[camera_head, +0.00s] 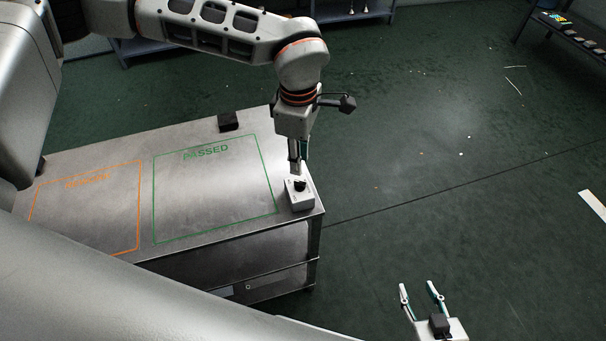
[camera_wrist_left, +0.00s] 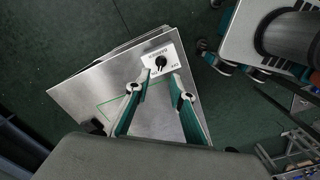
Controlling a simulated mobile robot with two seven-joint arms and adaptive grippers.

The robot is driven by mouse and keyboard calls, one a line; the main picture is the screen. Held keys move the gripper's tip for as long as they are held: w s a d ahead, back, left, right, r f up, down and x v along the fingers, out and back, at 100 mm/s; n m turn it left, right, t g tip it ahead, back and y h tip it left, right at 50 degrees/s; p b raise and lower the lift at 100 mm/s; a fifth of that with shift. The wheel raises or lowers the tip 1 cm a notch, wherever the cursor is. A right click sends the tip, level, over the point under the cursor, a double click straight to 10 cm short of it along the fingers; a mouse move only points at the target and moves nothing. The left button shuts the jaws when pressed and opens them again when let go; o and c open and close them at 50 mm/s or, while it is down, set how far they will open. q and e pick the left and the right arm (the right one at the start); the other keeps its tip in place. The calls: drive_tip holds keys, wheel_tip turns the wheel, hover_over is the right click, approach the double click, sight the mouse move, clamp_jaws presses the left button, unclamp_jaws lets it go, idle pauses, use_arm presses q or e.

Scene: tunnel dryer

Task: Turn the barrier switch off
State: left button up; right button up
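The barrier switch is a small white box (camera_head: 300,197) with a black rotary knob (camera_head: 300,185), at the right corner of the metal table (camera_head: 140,212). In the left wrist view the switch box (camera_wrist_left: 176,52) carries BARRIER and ON/OFF lettering around the black knob (camera_wrist_left: 161,61). I cannot tell clearly which mark the knob points to. My left gripper (camera_head: 299,171) points down right over the knob. In the left wrist view its fingertips (camera_wrist_left: 162,78) are apart, with the knob just beyond the gap; contact cannot be told. My right gripper (camera_head: 421,289) is open and empty, away from the table.
The tabletop has an orange-outlined area (camera_head: 98,165) and a green-outlined PASSED area (camera_head: 207,149). A small black block (camera_head: 228,121) stands at the table's back edge. Dark green floor is free to the right. A dark rack (camera_head: 570,30) stands at the far right.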

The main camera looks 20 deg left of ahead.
sight(300, 182)
use_arm(q)
wheel_tip(300, 182, down, 7)
drive_tip(key=shift+f, duration=0.15)
idle(0.4)
clamp_jaws()
